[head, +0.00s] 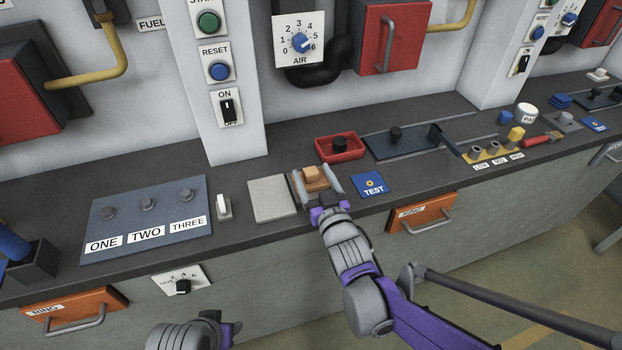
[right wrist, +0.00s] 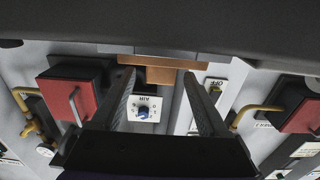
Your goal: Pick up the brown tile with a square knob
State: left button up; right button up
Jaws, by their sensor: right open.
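My right gripper (head: 316,180) is open at the tile, with one finger on each side of the knob. In the wrist view a gap shows between the knob and each fingertip. Part of my left arm shows at the bottom of the head view; its fingers are not visible.
A grey square plate (head: 271,198) lies just left of the tile. A red tray (head: 351,156) with a black knob stands behind it. A blue TEST tile (head: 373,185) lies to the right. A blue-grey panel (head: 130,222) is further left.

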jog(key=shift+w+a, duration=0.15)
jog(key=shift+w, duration=0.4)
grip_shut()
